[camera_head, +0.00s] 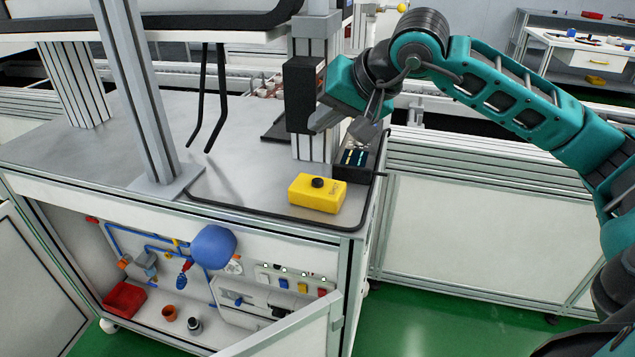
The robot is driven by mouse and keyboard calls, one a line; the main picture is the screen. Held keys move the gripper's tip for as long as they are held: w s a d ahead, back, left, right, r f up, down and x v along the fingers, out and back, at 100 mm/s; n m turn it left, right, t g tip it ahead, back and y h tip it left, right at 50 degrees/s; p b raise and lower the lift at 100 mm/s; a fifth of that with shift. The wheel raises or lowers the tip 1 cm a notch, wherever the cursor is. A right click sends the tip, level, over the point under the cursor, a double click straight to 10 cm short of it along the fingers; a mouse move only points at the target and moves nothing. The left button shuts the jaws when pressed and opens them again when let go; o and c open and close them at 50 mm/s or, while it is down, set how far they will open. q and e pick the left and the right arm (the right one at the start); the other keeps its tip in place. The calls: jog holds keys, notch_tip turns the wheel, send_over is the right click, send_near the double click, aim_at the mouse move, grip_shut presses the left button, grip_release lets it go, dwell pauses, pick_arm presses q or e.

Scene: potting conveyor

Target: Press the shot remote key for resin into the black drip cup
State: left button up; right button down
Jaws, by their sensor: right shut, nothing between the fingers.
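My right arm reaches in from the right. Its gripper (356,142) is shut and empty, pointing down just above a small black box (350,168) with lit bars on its top, at the right end of the worktop. I cannot tell whether it touches that box. A yellow box (318,193) with a round black button (318,182) on top sits in front and to the left, apart from the gripper. Its lettering is too small to read. A small dark cup (195,326) stands in the open cabinet below. The left gripper is not in view.
A black post-mounted unit (303,95) stands close left of my gripper. A large metal post (140,90) rises from the worktop (240,170). The open cabinet holds an orange cup (170,313), a red bin (124,298), a blue rounded part (213,246) and blue tubing.

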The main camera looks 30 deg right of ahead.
jog(key=b, duration=0.5)
send_over(323, 185)
notch_tip(323, 185, down, 7)
jog(key=shift+f, duration=0.15)
jog(key=shift+f+b, duration=0.3)
jog(key=shift+b, duration=0.2)
dwell(0.7)
dwell(0.4)
jog(key=shift+f+b, duration=0.4)
jog(key=shift+b, duration=0.05)
jog(key=shift+f+b, duration=0.5)
dwell(0.6)
jog(key=shift+r, duration=0.15)
jog(key=shift+r+p, duration=0.7)
jog(key=shift+r, duration=0.1)
